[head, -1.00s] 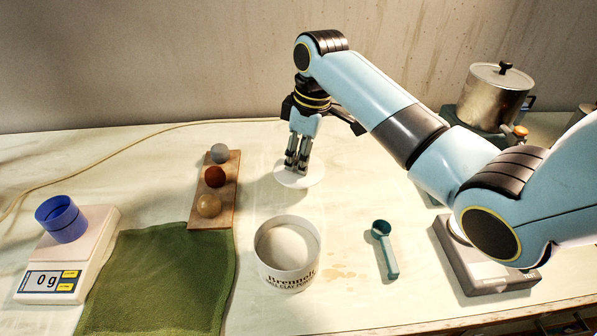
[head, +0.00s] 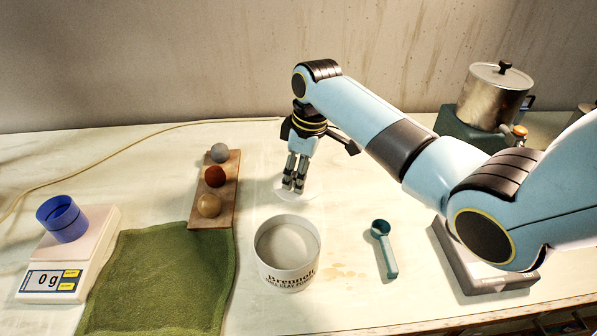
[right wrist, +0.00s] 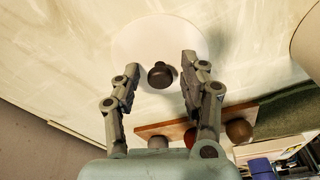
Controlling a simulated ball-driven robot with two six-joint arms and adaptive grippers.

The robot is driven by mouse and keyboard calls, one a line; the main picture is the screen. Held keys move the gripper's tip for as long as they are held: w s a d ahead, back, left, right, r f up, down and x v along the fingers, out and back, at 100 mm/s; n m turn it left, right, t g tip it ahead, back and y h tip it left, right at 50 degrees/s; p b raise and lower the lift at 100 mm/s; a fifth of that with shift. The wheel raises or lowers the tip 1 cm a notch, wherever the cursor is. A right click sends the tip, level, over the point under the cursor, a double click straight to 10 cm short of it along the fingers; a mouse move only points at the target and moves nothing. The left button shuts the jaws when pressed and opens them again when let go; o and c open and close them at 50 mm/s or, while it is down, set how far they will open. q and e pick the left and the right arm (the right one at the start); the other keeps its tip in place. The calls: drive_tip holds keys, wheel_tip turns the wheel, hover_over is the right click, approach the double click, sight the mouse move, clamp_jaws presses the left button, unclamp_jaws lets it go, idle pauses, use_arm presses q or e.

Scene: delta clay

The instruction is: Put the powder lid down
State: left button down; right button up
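The powder lid is a pale round disc (head: 312,194) with a dark knob, and appears to lie flat on the table just behind the powder tub. In the right wrist view the lid (right wrist: 150,40) and its knob (right wrist: 160,76) show between my fingers. My right gripper (head: 293,188) points down over the lid. In the right wrist view its fingers (right wrist: 160,72) are spread, with a gap on both sides of the knob. The white powder tub (head: 287,276) stands open in front, with pale powder inside. My left gripper is not in view.
A board (head: 228,190) with three balls lies left of the lid, above a green cloth (head: 165,275). A scale (head: 95,265) bears a blue cup (head: 62,218). A teal scoop (head: 386,250) lies right of the tub. A metal pot (head: 492,98) stands at the back right.

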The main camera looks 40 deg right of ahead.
sight(306, 185)
wheel_tip(306, 185, up, 12)
drive_tip(key=s+d, duration=0.1)
drive_tip(key=shift+s, duration=0.25)
drive_tip(key=shift+r, duration=0.1)
idle(0.6)
